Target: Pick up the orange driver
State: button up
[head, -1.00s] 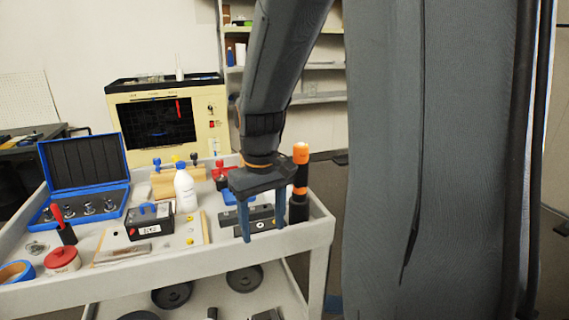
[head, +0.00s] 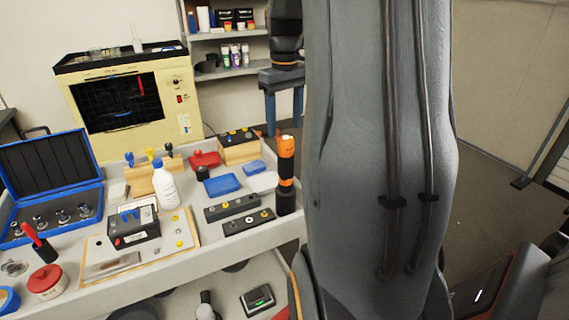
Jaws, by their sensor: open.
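The orange driver (head: 286,160), with an orange top and black bands, stands upright in a black holder (head: 286,200) at the right end of the cart top. My gripper (head: 284,122) points down with its two blue fingers apart, empty. In the picture the fingers are just above the driver's top, one to each side of it. How far apart they are in depth I cannot tell. My arm covers the area right of the driver.
Black socket rails (head: 249,222), blue boxes (head: 221,185) and a white bottle (head: 166,186) stand left of the driver. A cream oscilloscope (head: 125,105) and a shelf (head: 230,70) are behind. The cart's front edge (head: 240,245) is close below. Floor shows at right.

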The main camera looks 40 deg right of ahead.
aim_at(286, 137)
jog(key=shift+s+f+p, duration=0.2)
jog(key=shift+f+p, duration=1)
jog(key=shift+f, duration=1.85)
